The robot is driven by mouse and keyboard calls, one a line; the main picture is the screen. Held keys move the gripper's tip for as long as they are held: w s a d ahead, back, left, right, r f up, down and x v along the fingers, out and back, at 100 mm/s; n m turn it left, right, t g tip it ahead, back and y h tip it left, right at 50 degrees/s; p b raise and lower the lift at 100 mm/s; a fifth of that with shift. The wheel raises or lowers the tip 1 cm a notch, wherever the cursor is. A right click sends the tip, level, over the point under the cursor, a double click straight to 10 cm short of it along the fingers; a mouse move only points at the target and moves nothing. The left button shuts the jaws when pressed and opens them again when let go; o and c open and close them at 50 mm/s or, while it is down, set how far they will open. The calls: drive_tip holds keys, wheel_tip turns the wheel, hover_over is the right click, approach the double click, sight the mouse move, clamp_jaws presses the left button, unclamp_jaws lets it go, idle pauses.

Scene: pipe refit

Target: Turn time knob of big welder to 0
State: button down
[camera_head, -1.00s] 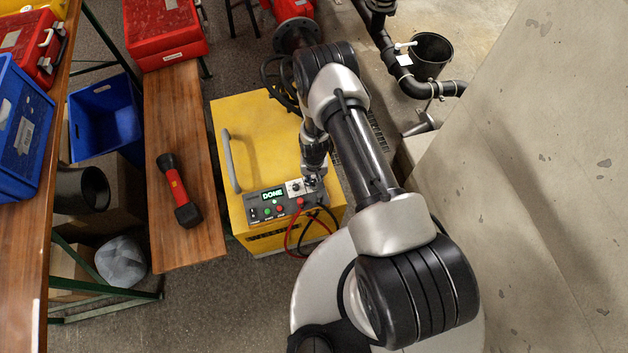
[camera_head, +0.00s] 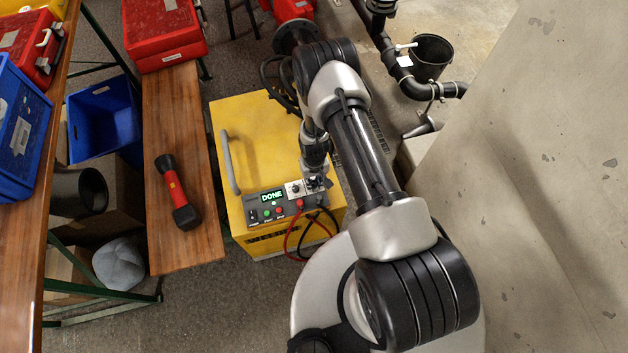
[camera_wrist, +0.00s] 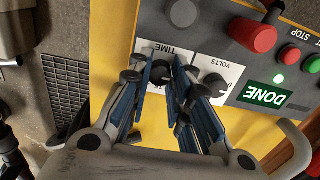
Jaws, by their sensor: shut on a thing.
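The big welder (camera_head: 260,130) is a yellow box with a grey control panel in the head view. Its display (camera_head: 271,196) reads DONE; it shows upside down in the wrist view (camera_wrist: 265,96). My gripper (camera_head: 317,182) is at the panel's right end. In the wrist view my gripper (camera_wrist: 172,80) has its two fingers on either side of the dark time knob (camera_wrist: 171,86), below the TIME label (camera_wrist: 172,50), and is shut on it. The fingers hide most of the knob and its scale, so its setting cannot be read.
The volts knob (camera_wrist: 214,86) is close beside my fingers. A red cable plug (camera_wrist: 252,34) and a black one stick out of the panel near them. The welder's grey handle (camera_head: 230,160) stands on its top. A flashlight (camera_head: 177,190) lies on the wooden bench (camera_head: 210,245) at left.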

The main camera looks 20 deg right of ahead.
sight(314, 183)
drive_tip(key=c, duration=1.4)
unclamp_jaws()
drive_tip(key=shift+c, duration=0.2)
wheel_tip(314, 183, up, 12)
